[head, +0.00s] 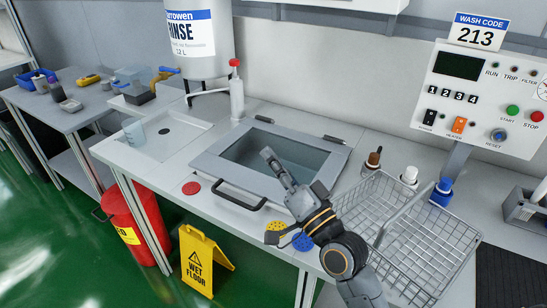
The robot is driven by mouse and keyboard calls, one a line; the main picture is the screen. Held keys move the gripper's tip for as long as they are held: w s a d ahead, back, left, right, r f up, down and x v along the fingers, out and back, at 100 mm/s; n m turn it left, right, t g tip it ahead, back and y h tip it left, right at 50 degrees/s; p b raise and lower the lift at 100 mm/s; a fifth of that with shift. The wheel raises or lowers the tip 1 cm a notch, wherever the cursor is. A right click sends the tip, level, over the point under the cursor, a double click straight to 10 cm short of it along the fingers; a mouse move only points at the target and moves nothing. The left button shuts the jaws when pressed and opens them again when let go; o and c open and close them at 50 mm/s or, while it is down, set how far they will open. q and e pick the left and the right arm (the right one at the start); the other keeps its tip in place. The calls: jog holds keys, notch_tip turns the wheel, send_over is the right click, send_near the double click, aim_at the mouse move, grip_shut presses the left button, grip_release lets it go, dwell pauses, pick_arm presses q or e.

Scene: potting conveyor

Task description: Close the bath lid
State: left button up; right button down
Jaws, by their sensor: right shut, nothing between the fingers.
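The bath lid (208,165) is a grey frame around a dark glass window (262,150), set in the white counter. Two dark hinges sit along its back edge and a black bar handle (240,196) along its front edge. The lid looks flat or nearly flat over the bath; I cannot tell whether a small gap remains at its edge. My right gripper (271,160) is shut and empty, with its fingertips over the window, right of the handle. I cannot tell whether it touches the lid. My arm hides the lid's front right corner. My left gripper is not in view.
A wire basket (425,240) and several small bottles stand right of the lid. A red-topped bottle (236,100) stands behind it. A control panel (480,100) is at right. On the floor are a red bin (130,225) and a yellow wet-floor sign (203,262).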

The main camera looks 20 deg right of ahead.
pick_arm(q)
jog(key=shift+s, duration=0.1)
pick_arm(e)
jog(key=v, duration=1.2)
jog(key=shift+f, duration=0.1)
